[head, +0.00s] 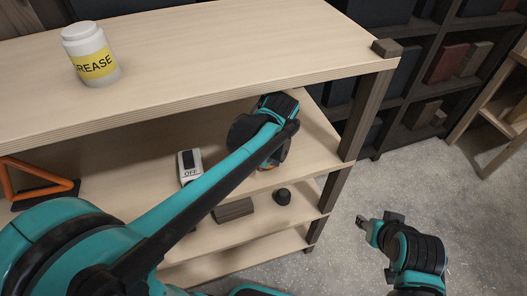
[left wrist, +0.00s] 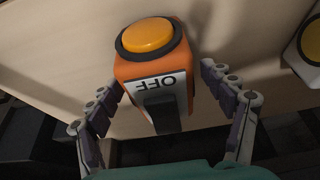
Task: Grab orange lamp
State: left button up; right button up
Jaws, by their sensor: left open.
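The orange lamp (left wrist: 150,68) has an orange body, a yellow-orange dome in a black ring, and a white OFF label with a black switch. It is on the shelf, in the middle of the left wrist view. My left gripper (left wrist: 162,85) is open, with one finger on each side of the lamp and gaps visible. In the head view my left arm reaches to the middle shelf, and its wrist hides nearly all of the lamp; only a bit of orange (head: 266,167) shows. My right gripper (head: 369,229) is low over the floor at the right, away from the shelf; its opening is unclear.
A white lamp (head: 186,161) marked OFF stands left of the orange one; it also shows in the left wrist view (left wrist: 301,50). A grease jar (head: 91,55) is on the top board (head: 220,45), which overhangs my arm. A post (head: 362,115) stands right.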

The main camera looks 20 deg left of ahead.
pick_arm(q)
jog(key=shift+w+a+f+b, duration=0.35)
jog(key=shift+w+f+b, duration=0.15)
jog(key=shift+f, duration=0.2)
jog(key=shift+s+r, duration=0.1)
jog(key=shift+r, duration=0.05)
jog(key=c, duration=1.4)
jog(key=shift+c, duration=0.2)
